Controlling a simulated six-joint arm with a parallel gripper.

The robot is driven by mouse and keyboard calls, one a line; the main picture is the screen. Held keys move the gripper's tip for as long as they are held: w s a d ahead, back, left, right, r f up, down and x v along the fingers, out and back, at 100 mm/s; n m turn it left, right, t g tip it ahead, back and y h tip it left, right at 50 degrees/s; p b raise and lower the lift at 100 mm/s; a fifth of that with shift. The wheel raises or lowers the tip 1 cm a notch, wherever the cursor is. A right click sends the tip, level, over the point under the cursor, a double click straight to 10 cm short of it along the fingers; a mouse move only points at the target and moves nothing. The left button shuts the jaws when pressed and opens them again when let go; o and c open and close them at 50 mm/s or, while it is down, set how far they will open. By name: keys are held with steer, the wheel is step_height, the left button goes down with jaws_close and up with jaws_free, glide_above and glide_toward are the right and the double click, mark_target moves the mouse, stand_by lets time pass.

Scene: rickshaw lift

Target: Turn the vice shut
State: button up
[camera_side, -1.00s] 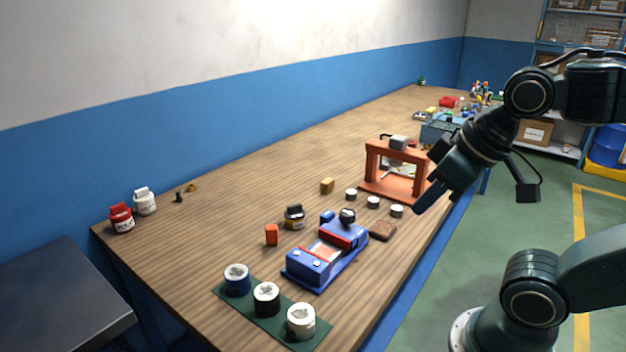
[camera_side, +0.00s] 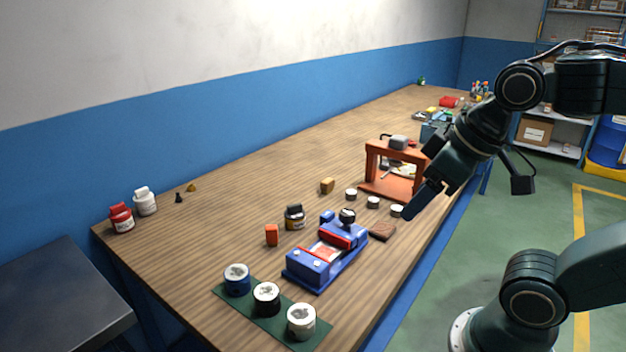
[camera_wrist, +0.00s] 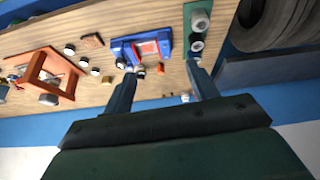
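The vice (camera_side: 312,268) is blue with red jaws and stands on the wooden bench near the front edge. A gap with a pale reddish bed shows between its jaws.
An orange press frame (camera_side: 372,165) stands behind the vice, with several small white-topped cylinders before it. A brown block (camera_side: 382,231) lies close to the vice's right. A green mat (camera_side: 250,312) with three jars is in front. A dark jar (camera_side: 294,217) and orange block (camera_side: 272,235) stand left.

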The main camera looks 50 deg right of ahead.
steer(key=w+d+r+n+g, duration=0.1)
steer(key=w+d+r+n, duration=0.1)
steer(key=w+d+n, duration=0.3)
steer(key=n+g, duration=0.4)
steer(key=n, duration=0.5)
glide_above(348, 212)
step_height(348, 212, down, 8)
steer(key=shift+a+f, duration=0.1)
steer(key=shift+f, duration=0.1)
steer(key=shift+f, duration=0.1)
step_height(348, 212, down, 14)
steer(key=shift+r, duration=0.2)
